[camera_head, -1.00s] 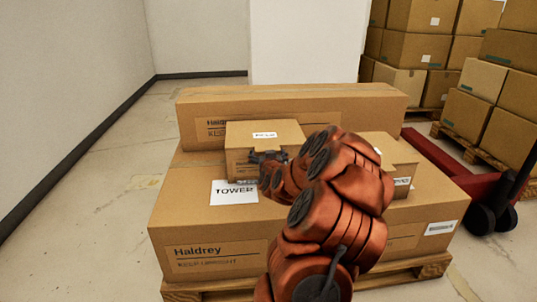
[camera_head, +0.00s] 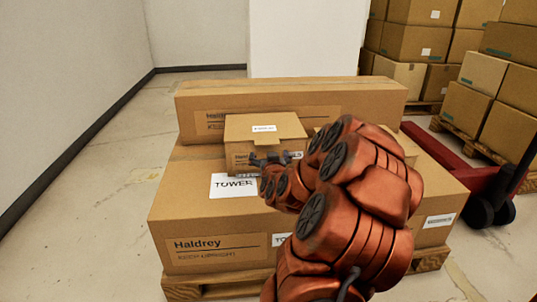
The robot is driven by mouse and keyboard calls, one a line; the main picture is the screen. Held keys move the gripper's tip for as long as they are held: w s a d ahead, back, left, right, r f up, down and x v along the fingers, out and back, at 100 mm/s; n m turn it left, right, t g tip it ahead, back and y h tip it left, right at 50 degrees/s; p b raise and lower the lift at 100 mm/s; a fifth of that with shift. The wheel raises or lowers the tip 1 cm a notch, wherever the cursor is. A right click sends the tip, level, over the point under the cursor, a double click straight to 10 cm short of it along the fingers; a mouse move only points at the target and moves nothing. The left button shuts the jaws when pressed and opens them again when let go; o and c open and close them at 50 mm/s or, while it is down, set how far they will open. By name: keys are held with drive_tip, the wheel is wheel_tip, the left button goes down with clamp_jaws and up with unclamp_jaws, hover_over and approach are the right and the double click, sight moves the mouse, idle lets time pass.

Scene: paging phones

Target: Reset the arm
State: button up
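My gripper (camera_head: 270,159) is at the end of my orange arm, just in front of a small cardboard box (camera_head: 264,130) on the stacked boxes. Its dark fingers look spread apart, with nothing visible between them. My arm comes up from the lower right and hides part of the large box (camera_head: 200,198) and most of a second small box (camera_head: 405,148) on the right.
The large Haldrey box rests on a wooden pallet (camera_head: 205,287). A long box (camera_head: 365,98) lies across its back. A white "TOWER" label (camera_head: 233,184) is on its top. A red pallet jack (camera_head: 445,160) stands at the right. Stacked boxes (camera_head: 410,53) fill the back right. The left floor (camera_head: 105,190) is clear.

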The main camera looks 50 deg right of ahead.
drive_tip(key=shift+a, duration=0.1)
idle(0.5)
drive_tip(key=w+a+r+n+y+p, duration=0.25)
drive_tip(key=a+r+p, duration=0.2)
drive_tip(key=a, duration=0.25)
drive_tip(key=w+a+r+n+y+p, duration=0.1)
drive_tip(key=w+a+r+y+p, duration=0.25)
drive_tip(key=a+p, duration=0.35)
drive_tip(key=s+a+r+n+g+y+p, duration=0.1)
drive_tip(key=s+a+r+g+y+p, duration=0.1)
drive_tip(key=a+r+p, duration=0.45)
drive_tip(key=s+a+r+n+g+y+p, duration=0.1)
drive_tip(key=s+a+n+y+p, duration=0.15)
drive_tip(key=a, duration=0.65)
drive_tip(key=s+a+r+n+g+y+p, duration=0.15)
drive_tip(key=s+a+r+g+p, duration=0.35)
drive_tip(key=s+a+r+p, duration=0.65)
drive_tip(key=s+a+r+g+p, duration=0.2)
drive_tip(key=s+r+p, duration=0.3)
drive_tip(key=s, duration=0.3)
drive_tip(key=s+a+r+g+p, duration=0.3)
drive_tip(key=s+r+p, duration=0.3)
drive_tip(key=s+r, duration=0.2)
drive_tip(key=shift+s, duration=0.4)
drive_tip(key=shift+r+n, duration=0.1)
drive_tip(key=shift+n, duration=0.15)
